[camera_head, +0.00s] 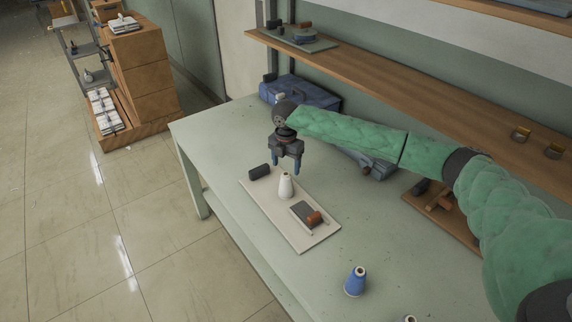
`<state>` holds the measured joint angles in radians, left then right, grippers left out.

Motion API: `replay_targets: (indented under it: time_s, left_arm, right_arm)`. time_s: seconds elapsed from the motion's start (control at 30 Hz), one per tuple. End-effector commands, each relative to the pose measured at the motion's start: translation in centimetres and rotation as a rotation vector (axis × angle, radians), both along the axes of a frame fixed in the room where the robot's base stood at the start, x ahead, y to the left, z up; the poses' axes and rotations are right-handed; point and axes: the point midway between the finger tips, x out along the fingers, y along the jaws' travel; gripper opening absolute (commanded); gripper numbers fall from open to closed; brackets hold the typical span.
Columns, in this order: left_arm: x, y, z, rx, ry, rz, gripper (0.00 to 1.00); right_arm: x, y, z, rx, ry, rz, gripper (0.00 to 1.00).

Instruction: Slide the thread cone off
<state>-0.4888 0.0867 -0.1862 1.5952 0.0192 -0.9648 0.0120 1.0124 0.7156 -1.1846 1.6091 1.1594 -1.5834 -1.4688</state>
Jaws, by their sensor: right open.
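A white thread cone (286,186) stands upright on a pale board (257,204) on the green table. My right gripper (286,169) is open, with its fingers pointing down, just above or behind the cone's top. I cannot tell whether the fingers touch the cone. A blue thread cone (355,281) stands on the table to the right of the board, nearer to me. Part of another cone (409,319) shows at the bottom edge. My left gripper is not in view.
The board also carries a dark block (259,172) and a grey and orange-brown item (307,214). Blue cases (300,92) stand at the table's back. A wooden shelf (400,88) runs above. The table's (215,146) left end is clear.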

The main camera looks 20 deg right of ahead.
Motion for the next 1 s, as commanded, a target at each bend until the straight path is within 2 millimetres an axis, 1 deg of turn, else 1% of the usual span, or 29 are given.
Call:
replay_targets:
  time_s: [0.07, 0.4, 0.5, 0.7, 0.93, 0.97, 1.0]
  left_arm:
    - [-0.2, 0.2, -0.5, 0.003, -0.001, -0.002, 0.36]
    - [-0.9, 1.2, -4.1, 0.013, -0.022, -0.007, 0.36]
    - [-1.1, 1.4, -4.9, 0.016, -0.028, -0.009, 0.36]
    - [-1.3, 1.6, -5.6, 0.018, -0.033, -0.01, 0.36]
    - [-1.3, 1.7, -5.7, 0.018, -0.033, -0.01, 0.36]
    - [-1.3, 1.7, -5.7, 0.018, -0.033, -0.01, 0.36]
    - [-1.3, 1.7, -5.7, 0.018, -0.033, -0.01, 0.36]
  right_arm:
    - [-0.1, 0.0, -0.6, -0.001, 0.002, 0.0, 0.69]
    - [-0.1, 0.0, -5.1, -0.001, 0.002, 0.0, 0.69]
    - [-0.1, 0.0, -6.2, -0.001, 0.002, 0.0, 0.69]
    - [0.0, 0.0, -7.1, -0.001, 0.001, 0.0, 0.69]
    - [0.0, 0.0, -7.1, 0.0, 0.0, 0.0, 0.69]
    - [0.0, 0.0, -7.1, 0.0, 0.0, 0.0, 0.65]
    - [0.0, 0.0, -7.1, 0.0, 0.0, 0.0, 0.57]
